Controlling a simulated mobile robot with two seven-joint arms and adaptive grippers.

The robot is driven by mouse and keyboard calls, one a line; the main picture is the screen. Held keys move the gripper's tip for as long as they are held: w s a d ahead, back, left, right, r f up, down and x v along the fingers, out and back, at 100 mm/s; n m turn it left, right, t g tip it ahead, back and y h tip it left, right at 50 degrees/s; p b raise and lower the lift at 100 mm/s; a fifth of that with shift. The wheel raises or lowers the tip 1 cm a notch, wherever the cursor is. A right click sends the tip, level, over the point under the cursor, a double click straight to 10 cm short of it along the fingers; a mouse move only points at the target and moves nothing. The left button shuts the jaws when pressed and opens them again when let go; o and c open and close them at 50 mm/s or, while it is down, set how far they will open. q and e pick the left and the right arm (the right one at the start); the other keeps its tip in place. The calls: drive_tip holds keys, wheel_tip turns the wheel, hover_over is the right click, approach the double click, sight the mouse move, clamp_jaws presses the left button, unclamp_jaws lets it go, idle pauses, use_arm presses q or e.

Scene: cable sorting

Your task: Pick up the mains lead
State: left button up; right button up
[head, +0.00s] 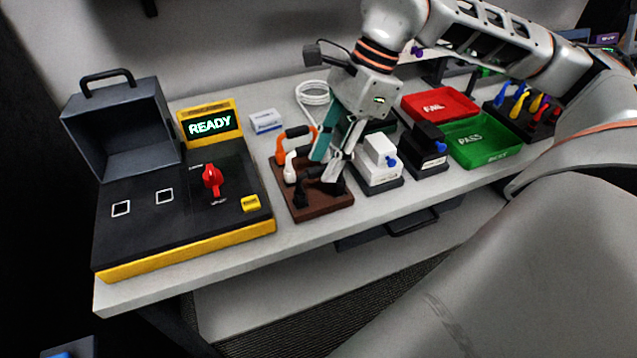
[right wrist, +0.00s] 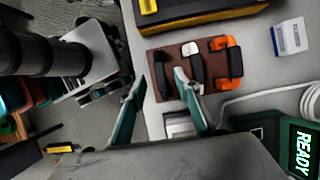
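A brown rack (head: 325,208) on the bench holds three plug-ended leads: an orange one (head: 281,152) at the back, a white one (head: 290,167) in the middle and a black one (head: 300,198) at the front. No label shows which is the mains lead. My right gripper (head: 326,168) is low over the rack, pointing down and open. The right finger is close to the white lead (right wrist: 194,66). Contact cannot be told. My left gripper is not in view.
A black and yellow tester (head: 180,215) with a READY screen stands left of the rack. White (head: 379,160) and black (head: 427,147) boxes stand to the right, before red FAIL (head: 440,103) and green PASS (head: 485,140) trays. A white cable coil (head: 312,92) lies behind.

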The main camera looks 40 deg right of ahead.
drive_tip(key=x, duration=0.2)
drive_tip(key=shift+a+f, duration=0.1)
drive_tip(key=shift+f, duration=0.25)
drive_tip(key=shift+a+f, duration=0.1)
drive_tip(key=shift+f, duration=0.2)
drive_tip(key=shift+w, duration=0.1)
clamp_jaws()
drive_tip(key=shift+r, duration=0.1)
wheel_tip(320, 180, up, 18)
drive_tip(key=p, duration=0.3)
wheel_tip(320, 180, up, 5)
drive_tip(key=p, duration=0.4)
hover_over(322, 166)
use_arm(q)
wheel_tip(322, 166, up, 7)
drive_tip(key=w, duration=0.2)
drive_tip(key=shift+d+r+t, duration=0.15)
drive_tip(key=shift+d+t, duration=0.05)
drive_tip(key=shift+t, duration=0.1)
use_arm(e)
drive_tip(key=shift+a, duration=0.25)
